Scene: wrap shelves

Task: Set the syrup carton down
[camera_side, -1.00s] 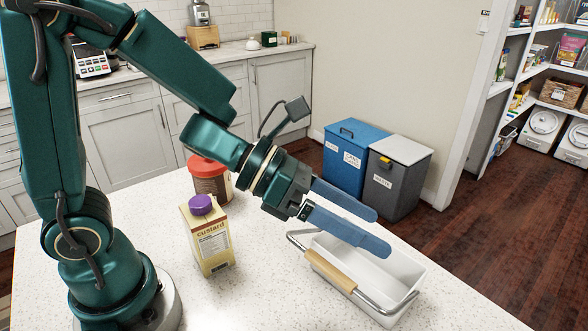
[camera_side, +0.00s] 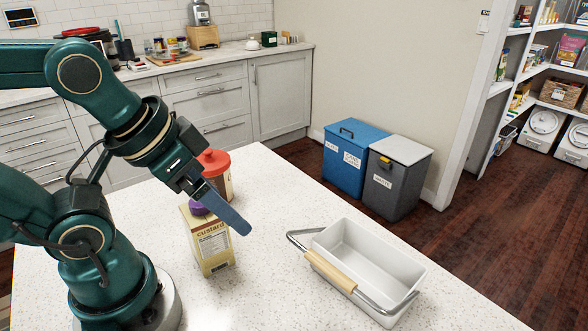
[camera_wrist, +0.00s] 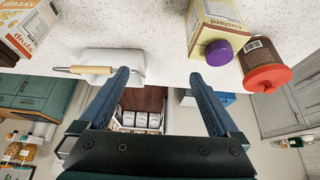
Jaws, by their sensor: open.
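The syrup carton (camera_wrist: 28,28), white and orange with "syrup" lettering, shows in the upper left corner of the wrist view, cut off by the frame. It is apart from my fingers, and its base is out of view. I do not see it in the side view. My gripper (camera_side: 228,208) is open and empty. In the side view it hangs in front of the red-lidded jar and over the top of the custard carton (camera_side: 212,245). In the wrist view its two fingers (camera_wrist: 165,88) are spread apart with nothing between them.
The white tray (camera_side: 408,262) with a wooden-handled bail stands to the right on the speckled counter. The red-lidded jar (camera_side: 214,162) stands behind the custard carton; its red lid (camera_wrist: 267,78) shows in the wrist view. The counter between carton and tray is clear.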

